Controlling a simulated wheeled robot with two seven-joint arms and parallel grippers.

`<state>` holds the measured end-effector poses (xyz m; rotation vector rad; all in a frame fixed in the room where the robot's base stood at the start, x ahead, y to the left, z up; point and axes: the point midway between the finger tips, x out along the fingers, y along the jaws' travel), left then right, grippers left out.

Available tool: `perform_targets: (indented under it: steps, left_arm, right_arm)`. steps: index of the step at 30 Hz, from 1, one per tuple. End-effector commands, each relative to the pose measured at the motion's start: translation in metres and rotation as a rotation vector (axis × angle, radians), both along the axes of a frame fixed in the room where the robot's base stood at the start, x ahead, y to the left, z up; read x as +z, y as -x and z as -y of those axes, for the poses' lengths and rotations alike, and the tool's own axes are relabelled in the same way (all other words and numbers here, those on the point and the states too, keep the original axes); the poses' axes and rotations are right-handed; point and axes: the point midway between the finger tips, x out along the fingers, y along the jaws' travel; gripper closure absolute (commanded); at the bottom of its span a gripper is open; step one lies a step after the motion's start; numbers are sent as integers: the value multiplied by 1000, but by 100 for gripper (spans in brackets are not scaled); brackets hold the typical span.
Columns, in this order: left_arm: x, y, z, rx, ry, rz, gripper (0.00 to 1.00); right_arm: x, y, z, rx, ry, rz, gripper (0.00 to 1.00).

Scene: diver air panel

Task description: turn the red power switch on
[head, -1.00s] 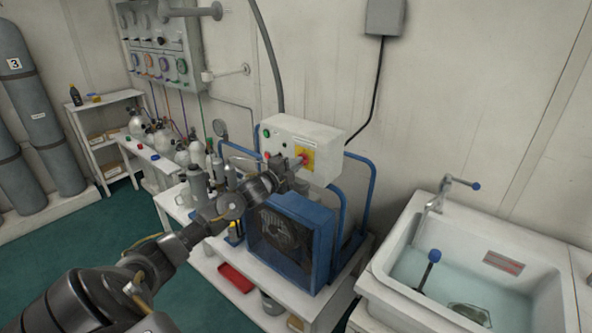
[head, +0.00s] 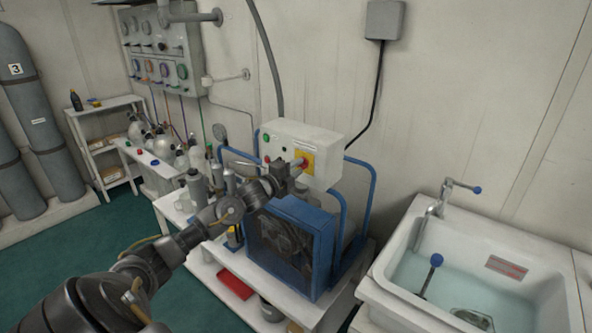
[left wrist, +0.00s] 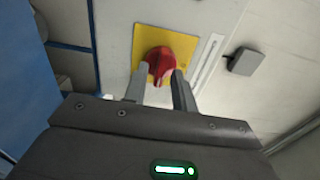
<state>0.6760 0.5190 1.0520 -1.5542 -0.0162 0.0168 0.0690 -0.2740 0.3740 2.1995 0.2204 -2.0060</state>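The red power switch (head: 304,163) is a knob on a yellow square plate (head: 308,155) on the front of a white control box (head: 318,137). My left gripper (head: 295,165) reaches it from the left and covers part of it. In the left wrist view the red knob (left wrist: 158,62) sits between the two fingertips (left wrist: 159,76). The fingers are drawn in close on both sides of it, with red filling the space between the tips. The tips partly hide the knob's lower edges. My right gripper is not in view.
A blue-framed compressor (head: 292,245) stands below the box on a white bench, and blue pipe rails (head: 370,195) flank it. A water-filled sink (head: 480,240) is at the right. Grey bottles (head: 197,188) stand left of the box, near my arm.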

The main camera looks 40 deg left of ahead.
Motion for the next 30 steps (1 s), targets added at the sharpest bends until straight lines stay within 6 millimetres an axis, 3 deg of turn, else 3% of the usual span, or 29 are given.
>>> perform_targets:
  steps: [13, 24, 30]
  left_arm:
    - [-2, 10, -1, 2, 0, -1, 68]
    - [-4, 75, 2, -1, -2, -4, 68]
    - [-2, 98, 2, 0, 0, -2, 68]
  right_arm:
    - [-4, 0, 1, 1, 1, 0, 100]
    - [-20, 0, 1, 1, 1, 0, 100]
    - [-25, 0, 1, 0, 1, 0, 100]
